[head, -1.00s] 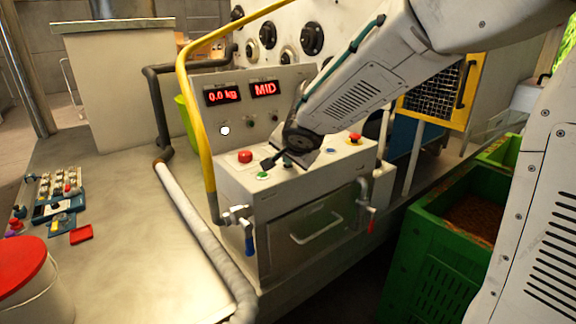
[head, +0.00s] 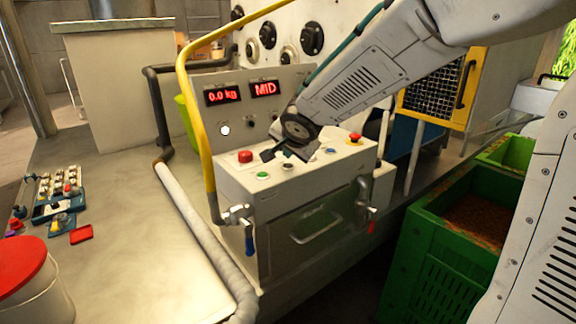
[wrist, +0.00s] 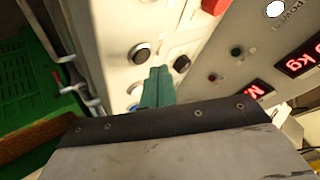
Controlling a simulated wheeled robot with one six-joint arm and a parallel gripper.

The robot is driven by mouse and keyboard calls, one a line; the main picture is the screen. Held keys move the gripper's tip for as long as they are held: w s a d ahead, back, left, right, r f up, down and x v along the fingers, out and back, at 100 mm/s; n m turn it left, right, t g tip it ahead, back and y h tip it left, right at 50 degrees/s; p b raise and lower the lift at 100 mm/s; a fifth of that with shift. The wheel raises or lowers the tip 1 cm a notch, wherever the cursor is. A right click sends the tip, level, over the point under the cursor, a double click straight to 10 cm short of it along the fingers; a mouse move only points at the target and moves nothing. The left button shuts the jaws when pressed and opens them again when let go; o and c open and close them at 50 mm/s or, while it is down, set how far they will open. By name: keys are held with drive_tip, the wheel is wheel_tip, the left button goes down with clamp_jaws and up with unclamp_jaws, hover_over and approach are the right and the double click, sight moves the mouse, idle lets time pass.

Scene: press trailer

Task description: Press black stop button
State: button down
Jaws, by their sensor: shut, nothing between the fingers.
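The control box (head: 300,185) has several buttons on its sloped top. A dark round button (head: 287,165) is in its front row; in the wrist view a black button with a silver ring (wrist: 140,53) shows left of my fingertips. Another black button (wrist: 182,63) shows just right of them. The labels are too small to read, so I cannot tell which is the stop button. My gripper (head: 268,154) is shut and empty, low over the box top; its teal fingers show in the wrist view (wrist: 158,72). I cannot tell whether they touch the panel.
On the box are a red button (head: 245,156), a green button (head: 262,175), a blue button (head: 330,151) and a red mushroom button (head: 355,137). A display panel (head: 236,118) stands behind. A yellow rail (head: 194,120) is at left, green crates (head: 440,250) at right.

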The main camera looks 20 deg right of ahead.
sight(289, 167)
drive_tip(key=shift+r, duration=2.35)
drive_tip(key=shift+s+d+f+n, duration=0.15)
drive_tip(key=shift+s+f+n, duration=0.15)
drive_tip(key=shift+n, duration=0.2)
drive_tip(key=s+d+f+n+g, duration=0.1)
drive_tip(key=s+n+g, duration=0.1)
drive_tip(key=s, duration=1)
drive_tip(key=s+d+f+n+g, duration=0.1)
drive_tip(key=s+n+g, duration=0.2)
drive_tip(key=s, duration=0.9)
drive_tip(key=s+d+f+n+g+y, duration=0.1)
drive_tip(key=s+n, duration=0.3)
drive_tip(key=s, duration=0.8)
drive_tip(key=shift+s+f+g, duration=0.25)
drive_tip(key=shift+f+g, duration=0.05)
drive_tip(key=shift+g, duration=0.6)
